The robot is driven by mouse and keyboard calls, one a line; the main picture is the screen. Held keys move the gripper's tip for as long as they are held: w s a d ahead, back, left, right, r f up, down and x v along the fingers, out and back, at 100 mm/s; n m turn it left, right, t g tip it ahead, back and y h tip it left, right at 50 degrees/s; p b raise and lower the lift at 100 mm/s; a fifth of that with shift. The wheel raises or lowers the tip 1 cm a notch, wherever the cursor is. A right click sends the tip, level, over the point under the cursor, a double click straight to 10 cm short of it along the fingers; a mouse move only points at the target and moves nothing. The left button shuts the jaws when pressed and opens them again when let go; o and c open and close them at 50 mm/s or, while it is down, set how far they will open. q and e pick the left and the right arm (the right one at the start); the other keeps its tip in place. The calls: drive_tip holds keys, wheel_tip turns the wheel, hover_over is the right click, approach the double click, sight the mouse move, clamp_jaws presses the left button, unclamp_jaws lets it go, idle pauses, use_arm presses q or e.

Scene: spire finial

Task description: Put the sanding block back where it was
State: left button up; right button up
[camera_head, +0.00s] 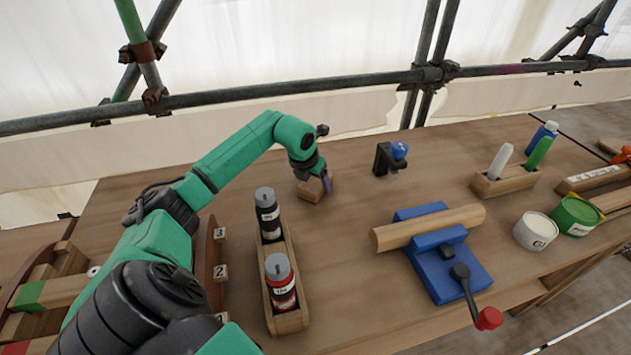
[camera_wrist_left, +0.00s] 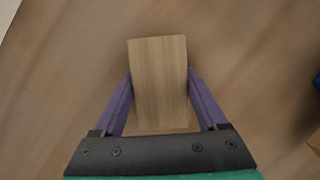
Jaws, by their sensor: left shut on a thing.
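The sanding block is a small light-wood block (camera_head: 311,190) at the back of the bench in the head view. My left gripper (camera_head: 320,186) is shut on it, with one purple finger showing at its right side. In the left wrist view the block (camera_wrist_left: 158,82) fills the middle, with the gripper's purple fingers (camera_wrist_left: 160,100) on both of its long sides. The block is at or just above the bench top; I cannot tell whether it touches. My right gripper is not in view.
A wooden rack with two bottles (camera_head: 285,318) stands front of the block. A blue vise (camera_head: 465,280) holds a wooden rod (camera_head: 430,228). A small black stand with a blue top (camera_head: 385,160) is to the right. Cans (camera_head: 535,232) stand at the right; pipes run behind the bench.

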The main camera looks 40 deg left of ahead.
use_arm(q)
drive_tip(key=shift+f, duration=0.2)
drive_tip(key=o, duration=1.2)
drive_tip(key=shift+o, duration=0.2)
drive_tip(key=shift+s+r, duration=0.1)
drive_tip(key=shift+r, duration=0.35)
drive_tip(key=b+v, duration=0.1)
drive_tip(key=v, duration=1)
drive_tip(key=shift+r, duration=0.15)
drive_tip(key=shift+r, duration=0.1)
